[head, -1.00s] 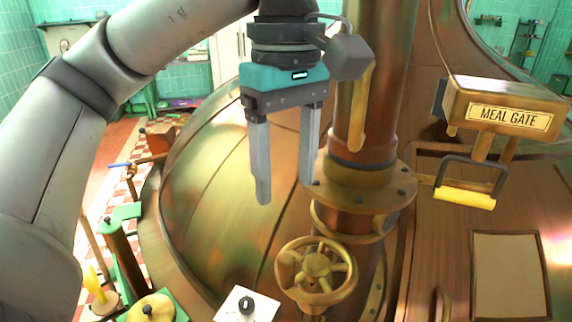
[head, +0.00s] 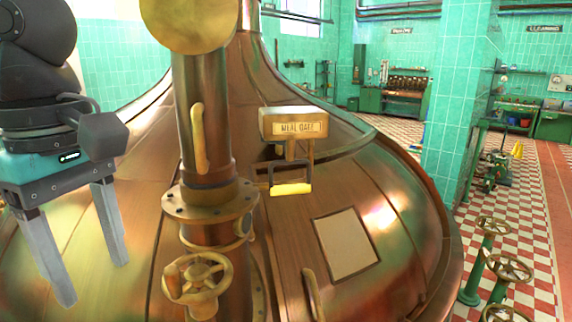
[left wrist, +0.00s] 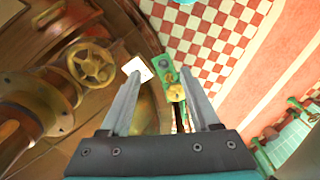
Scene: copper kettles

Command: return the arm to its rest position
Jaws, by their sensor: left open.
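My left gripper (head: 92,246) is at the left of the head view, in front of the copper kettle (head: 130,190). Its two grey fingers point down, spread apart, with nothing between them. In the left wrist view the open fingers (left wrist: 165,103) show above the floor and the kettle's side. My right gripper is in neither view.
A copper pipe with a flange (head: 210,201) and a brass handwheel (head: 197,279) stands right of my gripper. The meal gate box (head: 293,123) has a yellow-gripped handle (head: 291,189). Green valve stands (head: 477,265) stand on the checkered floor at right.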

